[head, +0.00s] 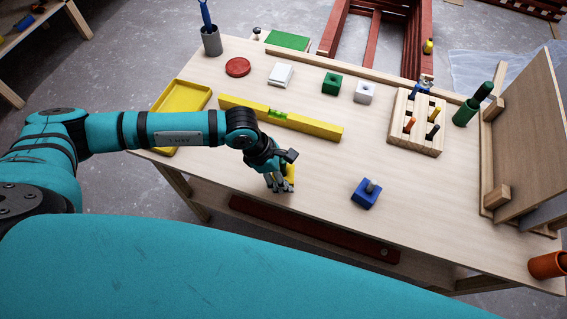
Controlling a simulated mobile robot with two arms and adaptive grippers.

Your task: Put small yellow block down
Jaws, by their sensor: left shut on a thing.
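The small yellow block (290,173) shows only in part between the fingers of my left gripper (281,183). The gripper is shut on it at the front part of the wooden table (220,180), below the yellow spirit level (300,123). The gripper points downward. I cannot tell whether the block touches the tabletop. The fingers hide much of the block. My right gripper is not in view.
A blue block with a peg (366,193) stands right of my gripper. A yellow tray (179,103) lies at the left. A green block (331,83), a white block (365,92) and a wooden peg holder (417,122) stand farther back. The tabletop between gripper and blue block is clear.

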